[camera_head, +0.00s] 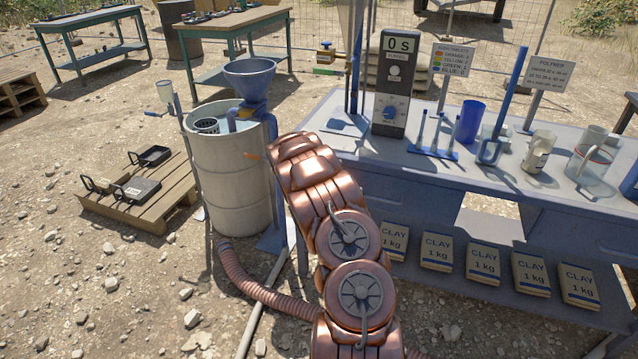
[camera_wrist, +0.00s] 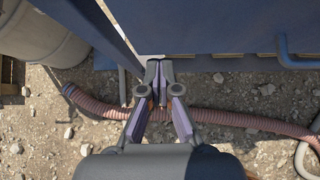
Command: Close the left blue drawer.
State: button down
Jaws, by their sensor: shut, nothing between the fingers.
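The work table has dark blue drawer fronts under its top. The left blue drawer front (camera_head: 425,205) is partly hidden behind my copper arm in the head view. In the wrist view a broad blue panel (camera_wrist: 210,28) fills the top, with a blue bar handle (camera_wrist: 284,52) at its right. I cannot tell how far the drawer stands open. My gripper (camera_wrist: 158,66) points at the panel's lower edge, left of the handle. Its fingers are together and empty. Whether the fingertips touch the panel is unclear. In the head view my gripper is hidden by the arm.
A pale barrel (camera_head: 230,175) with a blue funnel (camera_head: 249,75) stands left of my arm. A ribbed hose (camera_head: 262,292) lies on the stony ground and also crosses beneath my gripper. Several clay bags (camera_head: 436,252) lie under the table. The tabletop (camera_head: 440,172) carries a timer (camera_head: 394,85) and cups.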

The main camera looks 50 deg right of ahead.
jog(key=v, duration=1)
jog(key=shift+s+a+f, duration=0.15)
jog(key=shift+a+f, duration=0.05)
jog(key=shift+a, duration=0.05)
